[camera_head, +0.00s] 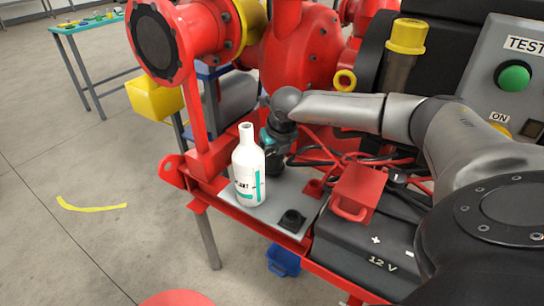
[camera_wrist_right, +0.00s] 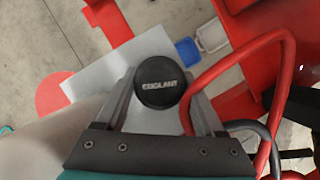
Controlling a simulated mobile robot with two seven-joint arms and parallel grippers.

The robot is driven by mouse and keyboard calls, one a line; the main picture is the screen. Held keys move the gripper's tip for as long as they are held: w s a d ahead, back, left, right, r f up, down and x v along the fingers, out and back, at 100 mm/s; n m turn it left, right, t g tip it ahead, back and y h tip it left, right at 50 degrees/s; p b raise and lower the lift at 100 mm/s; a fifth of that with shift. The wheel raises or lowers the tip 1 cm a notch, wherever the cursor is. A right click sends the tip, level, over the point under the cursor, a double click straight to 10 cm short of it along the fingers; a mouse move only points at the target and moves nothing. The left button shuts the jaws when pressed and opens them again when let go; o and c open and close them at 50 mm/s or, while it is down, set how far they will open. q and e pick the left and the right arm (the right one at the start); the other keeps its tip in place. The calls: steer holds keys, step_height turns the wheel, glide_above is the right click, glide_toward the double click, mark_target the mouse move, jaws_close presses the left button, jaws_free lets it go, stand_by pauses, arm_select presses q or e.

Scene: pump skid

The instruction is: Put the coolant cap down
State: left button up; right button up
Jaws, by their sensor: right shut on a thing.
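The black coolant cap (camera_wrist_right: 156,88), with COOLANT on its top, is between the fingers of my right gripper (camera_wrist_right: 156,98) in the right wrist view. In the head view my right gripper (camera_head: 274,163) points down just behind and right of the white bottle (camera_head: 248,170), over the grey plate (camera_head: 268,208). I cannot tell whether the cap touches the plate. A black fitting (camera_head: 291,220) stands at the plate's front right. My left gripper is not in view.
The bottle stands upright, close to my right gripper. Red and black cables (camera_head: 318,150) run to its right. A 12 V battery (camera_head: 370,245) with a red box-shaped cover (camera_head: 358,190) is at the right front. A blue bin (camera_head: 284,261) is below the skid.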

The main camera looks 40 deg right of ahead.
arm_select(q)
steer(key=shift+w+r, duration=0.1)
arm_select(e)
steer(key=shift+f, duration=0.15)
steer(key=o, duration=1.3)
steer(key=shift+c, duration=0.2)
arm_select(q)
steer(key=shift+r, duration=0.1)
arm_select(e)
steer(key=shift+r, duration=0.3)
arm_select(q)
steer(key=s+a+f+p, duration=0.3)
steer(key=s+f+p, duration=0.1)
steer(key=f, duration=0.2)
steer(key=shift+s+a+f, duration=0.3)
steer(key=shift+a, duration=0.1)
arm_select(e)
steer(key=v, duration=1.1)
steer(key=shift+r, duration=0.35)
steer(key=shift+s+a, duration=0.1)
